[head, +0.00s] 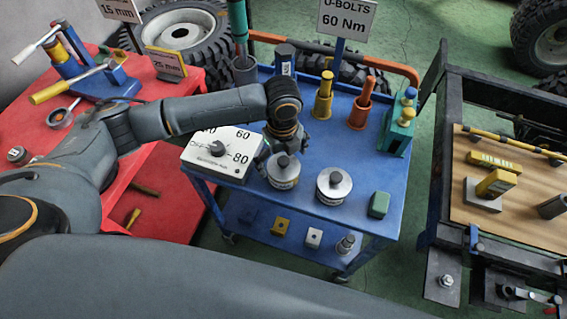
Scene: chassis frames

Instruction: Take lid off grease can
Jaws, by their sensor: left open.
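Two similar silver cans with dark-knobbed round lids stand on the blue cart; I cannot read which one is the grease can. The left can (284,171) stands beside the dial box, with its lid on. The right can (333,186) also has its lid on. My left gripper (270,156) is open, just behind and to the left of the left can's lid knob. It is partly hidden by my own wrist, and I cannot tell whether a finger touches the lid. My right gripper is not in view.
A white dial box (222,154) stands left of the cans. A small green block (379,204) lies to their right. Yellow and orange holders (360,112) and a green tool stand (398,128) are behind. The cart top (310,143) is bare between them.

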